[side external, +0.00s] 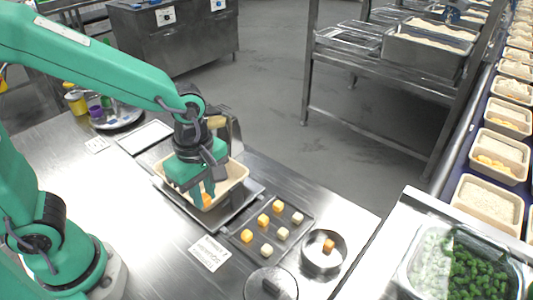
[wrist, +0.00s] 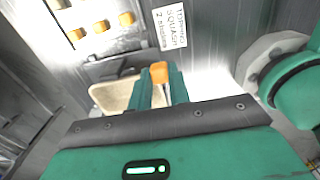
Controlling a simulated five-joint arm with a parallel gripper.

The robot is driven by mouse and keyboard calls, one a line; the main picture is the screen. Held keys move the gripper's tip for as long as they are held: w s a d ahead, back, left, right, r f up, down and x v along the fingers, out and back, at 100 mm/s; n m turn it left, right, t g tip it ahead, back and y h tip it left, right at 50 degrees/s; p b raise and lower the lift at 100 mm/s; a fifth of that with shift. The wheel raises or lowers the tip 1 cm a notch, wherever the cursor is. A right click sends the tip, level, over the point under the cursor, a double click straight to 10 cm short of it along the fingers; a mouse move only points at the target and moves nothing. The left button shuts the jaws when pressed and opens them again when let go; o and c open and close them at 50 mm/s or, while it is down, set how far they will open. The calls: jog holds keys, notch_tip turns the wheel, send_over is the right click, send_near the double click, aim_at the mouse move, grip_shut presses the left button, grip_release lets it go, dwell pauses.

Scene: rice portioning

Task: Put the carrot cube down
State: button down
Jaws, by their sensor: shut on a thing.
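My gripper (side external: 203,194) points down over the front part of a tan tray (side external: 239,180). It is shut on an orange carrot cube (side external: 207,200), whose lower part shows between the fingertips. In the wrist view the cube (wrist: 159,72) sits at the tips of my green fingers (wrist: 161,92), with part of the tan tray (wrist: 108,96) beside them. I cannot tell whether the cube touches the tray floor. The tray's inside is partly hidden by my gripper.
The tan tray rests on a metal platform (side external: 256,191). A dark tray (side external: 252,250) of orange and pale cubes lies to its right. A label card (side external: 210,253) lies in front.

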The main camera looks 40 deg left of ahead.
jog(key=w+a+f, duration=0.2)
jog(key=a, duration=0.1)
jog(key=w+a+f, duration=0.2)
jog(key=a, duration=0.1)
jog(key=w+a+f, duration=0.2)
jog(key=a+f, duration=0.1)
jog(key=shift+w+a, duration=0.25)
jog(key=shift+w, duration=0.1)
jog(key=shift+f, duration=2)
jog(key=shift+f, duration=0.15)
jog(key=c, duration=1.3)
grip_release()
notch_tip(320, 180, up, 12)
jog(key=shift+r, duration=0.2)
